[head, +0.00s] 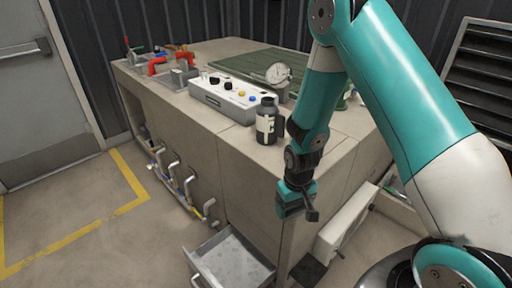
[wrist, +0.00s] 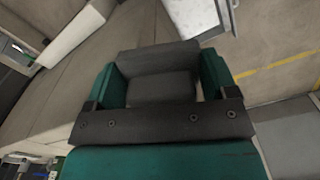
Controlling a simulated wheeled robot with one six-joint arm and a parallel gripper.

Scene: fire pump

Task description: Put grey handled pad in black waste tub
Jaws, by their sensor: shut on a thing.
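My gripper (head: 296,203) hangs beside the front corner of the workbench, pointing down, above the floor and near the open drawer. In the wrist view my gripper (wrist: 160,70) has its teal fingers shut on the grey handled pad (wrist: 158,58), a dark grey block lying across and between them. The pad's handle is not clear in this view. In the head view the pad is mostly hidden by the gripper. A dark, flat shape low by the bench foot (head: 308,271) may be the black waste tub; I cannot tell for sure.
The workbench (head: 180,122) carries a grey control box (head: 232,100), a dark bottle (head: 266,122), a dial gauge and red-handled parts. An open metal drawer (head: 232,265) juts out below. Pipes run along its front. A white panel (head: 345,222) leans right. Floor at left is clear.

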